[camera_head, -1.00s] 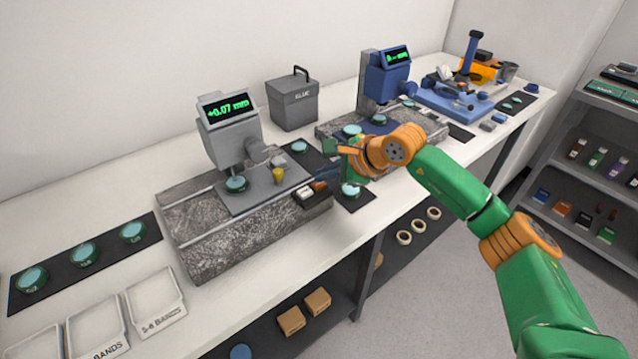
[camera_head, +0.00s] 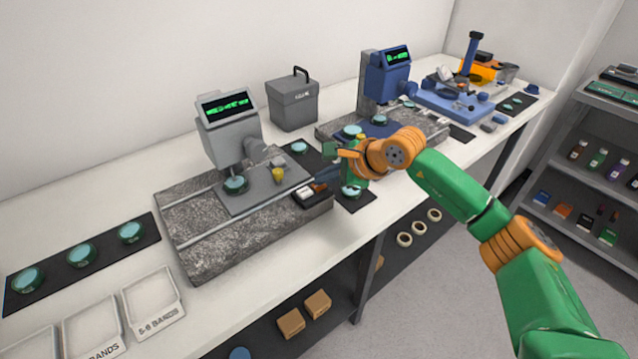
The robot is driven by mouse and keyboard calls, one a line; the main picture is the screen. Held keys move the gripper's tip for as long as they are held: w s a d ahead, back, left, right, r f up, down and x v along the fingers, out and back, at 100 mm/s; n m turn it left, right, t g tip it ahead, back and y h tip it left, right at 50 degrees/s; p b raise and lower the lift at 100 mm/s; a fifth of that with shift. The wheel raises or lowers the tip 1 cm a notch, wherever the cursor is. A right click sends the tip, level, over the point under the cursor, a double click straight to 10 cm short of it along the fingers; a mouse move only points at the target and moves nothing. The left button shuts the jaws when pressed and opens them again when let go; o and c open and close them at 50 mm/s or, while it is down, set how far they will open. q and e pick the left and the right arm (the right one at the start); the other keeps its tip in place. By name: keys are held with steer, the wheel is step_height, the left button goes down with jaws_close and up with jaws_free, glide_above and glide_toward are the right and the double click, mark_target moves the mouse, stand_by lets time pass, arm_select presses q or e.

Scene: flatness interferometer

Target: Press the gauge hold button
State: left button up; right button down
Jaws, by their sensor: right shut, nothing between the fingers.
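The grey gauge (camera_head: 228,135) stands on a granite base (camera_head: 215,245) at the left of the bench. Its display (camera_head: 226,105) shows green characters too blurred to read. A round teal-topped disc (camera_head: 236,185) sits under its probe on a grey plate. A small yellow knob-like part (camera_head: 278,175) stands on that plate. My left gripper is out of view.
A second, blue gauge (camera_head: 386,80) stands farther back. A grey lidded box (camera_head: 293,101) is behind, between the gauges. Discs lie on a dark mat (camera_head: 50,283) at left, near white trays (camera_head: 153,302). A shelf rack (camera_head: 600,150) stands at right.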

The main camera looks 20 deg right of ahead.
mark_target(324, 187)
steer(key=shift+r+p, duration=0.6)
steer(key=shift+r, duration=0.25)
steer(key=shift+r+p, duration=1.8)
steer(key=shift+r, duration=0.8)
steer(key=shift+f, duration=0.1)
